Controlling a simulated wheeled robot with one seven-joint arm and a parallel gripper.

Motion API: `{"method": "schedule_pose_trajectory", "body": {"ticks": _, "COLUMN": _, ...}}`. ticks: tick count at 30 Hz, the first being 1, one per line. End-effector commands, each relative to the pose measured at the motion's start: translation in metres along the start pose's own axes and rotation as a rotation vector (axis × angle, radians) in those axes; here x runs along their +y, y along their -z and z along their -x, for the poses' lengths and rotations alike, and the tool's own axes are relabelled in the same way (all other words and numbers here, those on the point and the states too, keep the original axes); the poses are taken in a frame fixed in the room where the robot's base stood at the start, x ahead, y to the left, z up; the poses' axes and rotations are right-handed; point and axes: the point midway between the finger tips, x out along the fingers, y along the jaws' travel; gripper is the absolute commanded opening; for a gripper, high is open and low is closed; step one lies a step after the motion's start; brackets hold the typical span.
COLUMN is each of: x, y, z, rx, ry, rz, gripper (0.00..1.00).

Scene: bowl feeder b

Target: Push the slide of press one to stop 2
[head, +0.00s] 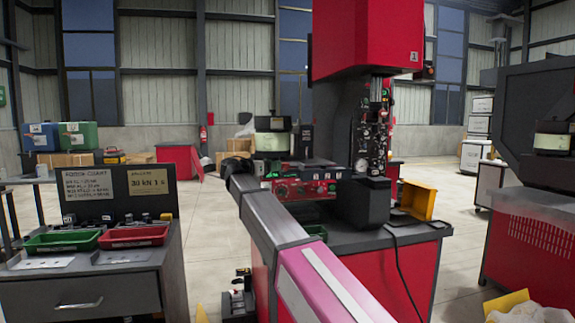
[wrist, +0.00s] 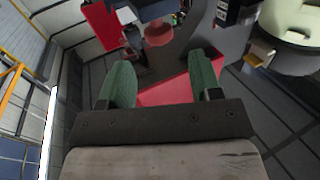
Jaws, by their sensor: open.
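The red press (head: 365,38) stands at the centre of the head view, with a small mark on its head. On its table, a red panel (head: 322,189) carries gauges and small white marks, too small to read surely. I cannot pick out the slide or its stop with certainty. My gripper (head: 235,166) is at the end of my arm, left of the press, small and dark in the head view. In the wrist view my gripper (wrist: 161,74) is open, its two green fingers apart with nothing between them. A red surface (wrist: 165,92) shows beyond them.
A grey cabinet (head: 85,292) at left carries a green tray (head: 62,241), a red tray (head: 134,236) and a sign board (head: 118,188). A yellow bin (head: 418,202) is on the press table's right. Another dark machine (head: 520,105) stands at right. Open floor (head: 212,225) lies between cabinet and press.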

Motion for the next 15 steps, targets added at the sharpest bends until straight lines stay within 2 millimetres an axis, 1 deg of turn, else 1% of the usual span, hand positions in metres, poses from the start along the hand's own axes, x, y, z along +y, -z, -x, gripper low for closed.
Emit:
{"method": "schedule_pose_trajectory", "body": {"ticks": 1, "x": 0.0, "y": 0.0, "z": -0.01, "rx": -0.001, "ry": -0.002, "rz": 0.001, "gripper": 0.58}}
{"method": "schedule_pose_trajectory", "body": {"ticks": 3, "x": 0.0, "y": 0.0, "z": -0.023, "rx": -0.001, "ry": -0.002, "rz": 0.001, "gripper": 0.58}}
{"method": "schedule_pose_trajectory", "body": {"ticks": 9, "x": 0.0, "y": -0.001, "z": -0.058, "rx": -0.002, "ry": -0.001, "rz": 0.002, "gripper": 0.58}}
{"method": "schedule_pose_trajectory", "body": {"ticks": 15, "x": 0.0, "y": -0.001, "z": -0.08, "rx": -0.002, "ry": 0.0, "rz": 0.003, "gripper": 0.58}}
